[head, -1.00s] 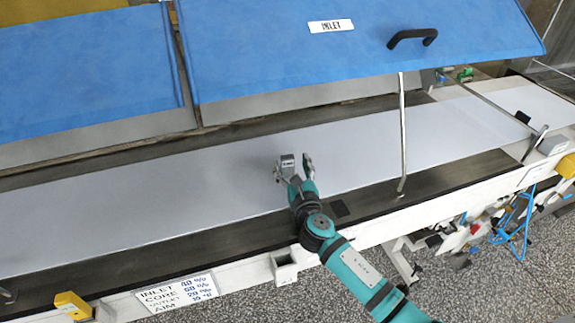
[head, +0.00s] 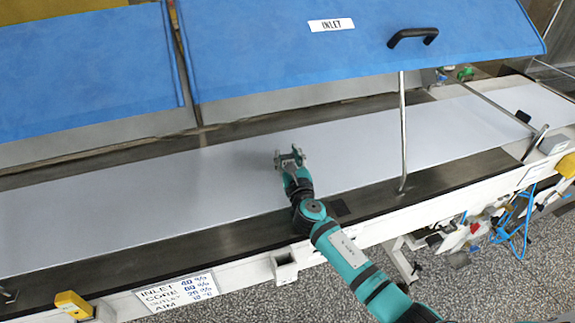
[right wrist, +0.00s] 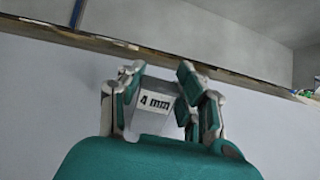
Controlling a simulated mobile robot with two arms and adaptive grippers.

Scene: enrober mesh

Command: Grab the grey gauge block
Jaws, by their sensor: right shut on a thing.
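The grey gauge block (right wrist: 150,118), with a white "4 mm" label, sits between the fingers of my right gripper in the right wrist view. My right gripper (right wrist: 165,88) is shut on it, with a finger on each side. In the head view my right gripper (head: 290,158) is over the pale belt, and its fingers largely hide the block. I cannot tell whether the block still touches the belt. My left gripper is not in view.
A raised blue cover (head: 350,55) marked INLET hangs behind, propped by a metal rod (head: 403,130) right of my gripper. A white sign (head: 176,292) and yellow box (head: 73,305) are on the front edge.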

